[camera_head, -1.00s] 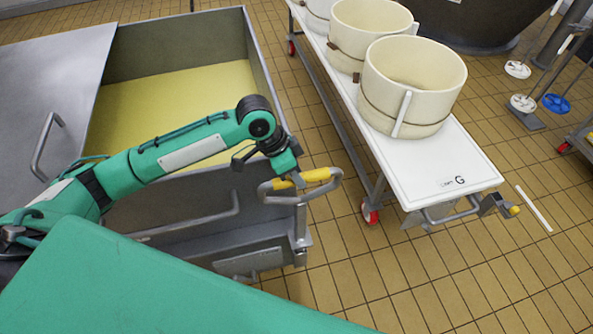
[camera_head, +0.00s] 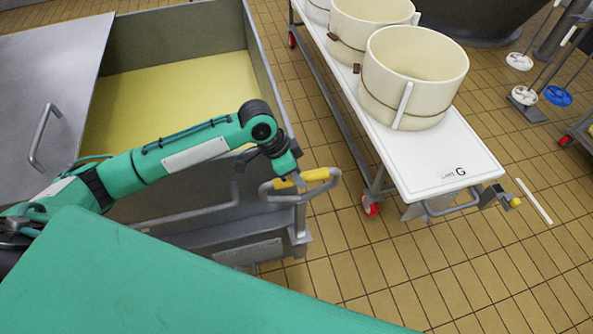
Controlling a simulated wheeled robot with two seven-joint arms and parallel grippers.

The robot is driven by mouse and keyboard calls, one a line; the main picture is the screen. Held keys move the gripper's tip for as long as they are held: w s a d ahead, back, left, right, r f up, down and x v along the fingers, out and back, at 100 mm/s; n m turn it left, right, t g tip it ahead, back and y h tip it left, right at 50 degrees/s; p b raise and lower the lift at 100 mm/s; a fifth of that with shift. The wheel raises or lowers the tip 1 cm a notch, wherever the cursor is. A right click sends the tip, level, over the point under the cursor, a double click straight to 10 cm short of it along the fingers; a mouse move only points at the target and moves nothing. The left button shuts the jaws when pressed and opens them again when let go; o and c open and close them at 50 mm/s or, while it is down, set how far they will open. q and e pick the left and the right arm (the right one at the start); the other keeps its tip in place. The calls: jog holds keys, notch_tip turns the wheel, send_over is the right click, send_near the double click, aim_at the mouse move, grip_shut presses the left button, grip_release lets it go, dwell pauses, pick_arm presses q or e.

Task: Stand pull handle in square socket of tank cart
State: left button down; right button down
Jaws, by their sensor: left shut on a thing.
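My left gripper (camera_head: 298,182) is shut on the pull handle, a grey metal loop with a yellow grip (camera_head: 318,175). It holds the handle at the near right corner of the tank cart (camera_head: 262,70), an open grey steel tank with a pale yellow content. The lower part of the handle overlaps a narrow upright piece at that corner. I cannot tell whether the handle's foot is in the square socket or only above it; the socket opening is hidden. My right gripper is not in view.
A grey lid with a bar handle (camera_head: 45,135) lies at the left. Tiled floor (camera_head: 400,280) is clear at lower right.

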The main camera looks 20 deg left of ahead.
pick_arm(q)
jog(key=shift+f+b, duration=0.4)
jog(key=shift+f, duration=1.25)
jog(key=c, duration=1.1)
grip_release()
jog(key=shift+f, duration=0.1)
jog(key=shift+f, duration=0.1)
jog(key=b+v, duration=0.1)
jog(key=v, duration=1.3)
jog(key=shift+d+b, duration=0.1)
jog(key=shift+b, duration=0.3)
